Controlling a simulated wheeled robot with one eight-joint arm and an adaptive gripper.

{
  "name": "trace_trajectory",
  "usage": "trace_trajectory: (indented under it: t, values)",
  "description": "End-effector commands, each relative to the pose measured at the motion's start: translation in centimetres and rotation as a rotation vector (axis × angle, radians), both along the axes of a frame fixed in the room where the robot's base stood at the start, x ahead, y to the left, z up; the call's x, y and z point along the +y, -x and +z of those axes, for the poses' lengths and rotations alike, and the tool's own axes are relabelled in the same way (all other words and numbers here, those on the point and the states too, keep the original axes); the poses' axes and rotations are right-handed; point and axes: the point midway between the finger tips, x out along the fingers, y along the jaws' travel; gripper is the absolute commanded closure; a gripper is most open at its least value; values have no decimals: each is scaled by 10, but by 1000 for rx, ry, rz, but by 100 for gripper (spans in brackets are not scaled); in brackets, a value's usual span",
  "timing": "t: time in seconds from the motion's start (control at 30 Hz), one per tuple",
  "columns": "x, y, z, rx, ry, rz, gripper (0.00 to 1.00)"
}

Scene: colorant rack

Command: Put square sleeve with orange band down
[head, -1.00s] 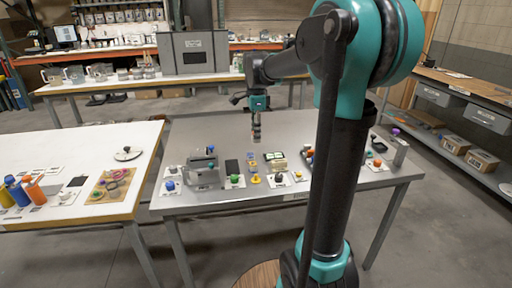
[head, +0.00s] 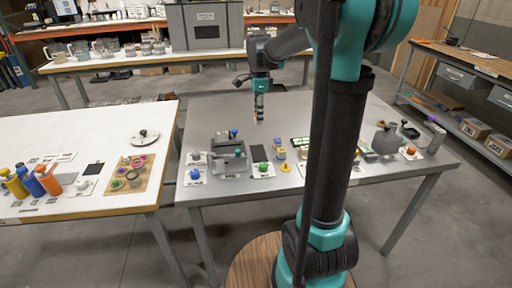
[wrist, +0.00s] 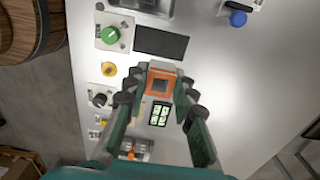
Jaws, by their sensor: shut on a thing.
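My gripper (wrist: 160,100) is shut on the square sleeve with the orange band (wrist: 161,83), its fingers on either side. The sleeve is pale grey with an orange square around a dark opening in the wrist view. In the head view my gripper (head: 259,108) hangs over the grey table (head: 215,120), behind the row of small items. The sleeve is too small there to make out well. It appears held above the table top; the exact gap cannot be told.
A green knob (wrist: 110,35) on a white card, a dark pad (wrist: 161,42), a yellow piece (wrist: 108,69) and a lit green display (wrist: 159,114) lie near the sleeve. A grey box (head: 231,158) stands left. The table's back is mostly bare.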

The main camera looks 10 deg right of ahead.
Motion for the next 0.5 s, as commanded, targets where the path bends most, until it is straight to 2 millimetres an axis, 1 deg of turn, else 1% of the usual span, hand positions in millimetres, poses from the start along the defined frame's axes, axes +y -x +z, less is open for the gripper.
trace_trajectory:
  t: [0.03,0.3,0.4,0.5]
  values:
    - [0,-1,-14,0,0,0,91]
    - [0,-1,-78,0,0,0,91]
    - [0,0,-95,0,0,0,91]
    - [0,0,-105,0,0,0,91]
